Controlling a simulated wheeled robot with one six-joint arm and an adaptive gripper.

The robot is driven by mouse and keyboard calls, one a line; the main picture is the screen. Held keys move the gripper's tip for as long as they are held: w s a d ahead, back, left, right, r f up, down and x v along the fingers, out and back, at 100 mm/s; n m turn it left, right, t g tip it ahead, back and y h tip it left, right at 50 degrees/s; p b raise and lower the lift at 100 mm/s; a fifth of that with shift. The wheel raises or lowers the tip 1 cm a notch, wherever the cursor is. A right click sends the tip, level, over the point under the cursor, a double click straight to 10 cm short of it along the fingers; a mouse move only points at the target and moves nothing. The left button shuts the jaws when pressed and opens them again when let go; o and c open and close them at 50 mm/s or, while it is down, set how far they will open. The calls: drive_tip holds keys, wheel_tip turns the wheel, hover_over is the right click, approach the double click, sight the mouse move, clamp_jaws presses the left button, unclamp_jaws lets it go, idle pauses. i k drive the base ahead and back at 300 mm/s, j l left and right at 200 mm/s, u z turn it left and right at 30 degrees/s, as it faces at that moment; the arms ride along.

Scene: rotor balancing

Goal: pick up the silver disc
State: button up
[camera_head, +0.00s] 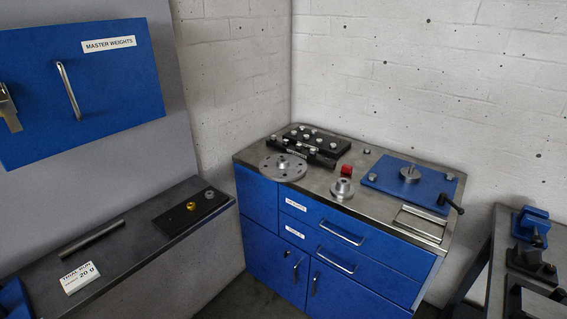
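Several silver round pieces are in view, and I cannot tell for sure which one is the silver disc. A wide flat silver disc with holes and a raised hub (283,167) lies at the front left of the steel-topped blue cabinet. A smaller silver flanged hub (342,188) stands to its right. A silver round piece with a pin (410,174) sits on a blue plate (382,178). A small silver piece (209,194) and a gold piece (191,206) sit on a black plate (168,216) on the left bench. My gripper is not in view.
A steel bar (91,241) and a "20 g" card (80,277) lie on the left bench. A blue "MASTER WEIGHTS" door (110,90) hangs above it.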

sight(278, 168)
drive_tip(key=i+j, duration=0.15)
drive_tip(key=j, duration=0.2)
drive_tip(key=i+j, duration=0.2)
drive_tip(key=j, duration=0.2)
drive_tip(key=i+j, duration=0.15)
drive_tip(key=j, duration=0.2)
